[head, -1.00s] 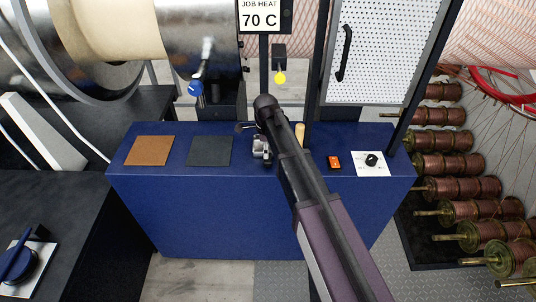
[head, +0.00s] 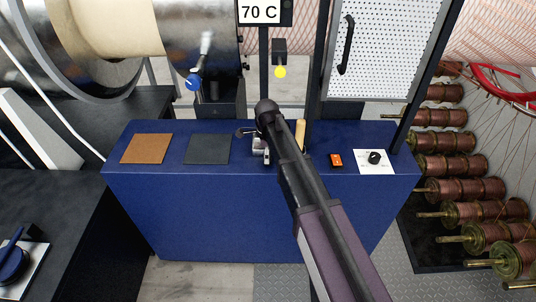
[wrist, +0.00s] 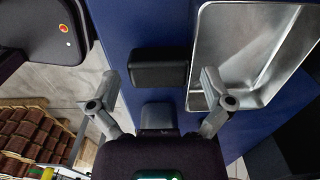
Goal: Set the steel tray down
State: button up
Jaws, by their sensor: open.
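The steel tray (wrist: 205,45) shows at the right of the wrist view, a shiny shallow tray against the blue bench top. I cannot make it out in the head view. My gripper (wrist: 158,78) is open, its two fingers spread wide with a gap between them. A black block (wrist: 158,67) shows between and just beyond the fingertips; I cannot tell whether it belongs to the tray. The right finger overlaps the tray's near corner in the picture; contact is unclear. In the head view my gripper (head: 258,147) is mostly hidden by my arm over the bench.
The blue bench (head: 215,215) carries a brown pad (head: 147,148), a dark grey pad (head: 208,149), an orange switch (head: 336,160) and a black knob (head: 374,158). A perforated panel (head: 390,55) stands behind. Copper spools (head: 455,188) line the right. The pads are bare.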

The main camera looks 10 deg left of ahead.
jog(key=shift+f+b, duration=0.35)
jog(key=shift+f, duration=0.2)
jog(key=c, duration=1.1)
jog(key=shift+r, duration=0.1)
notch_tip(320, 180, up, 3)
jog(key=p, duration=0.3)
jog(key=shift+r+p, duration=0.15)
jog(key=shift+p, duration=0.15)
jog(key=shift+s+d+r, duration=0.1)
jog(key=shift+s+r, duration=0.15)
jog(key=s+d, duration=0.4)
jog(key=s, duration=1.3)
jog(key=shift+f, duration=0.25)
jog(key=shift+a, duration=0.1)
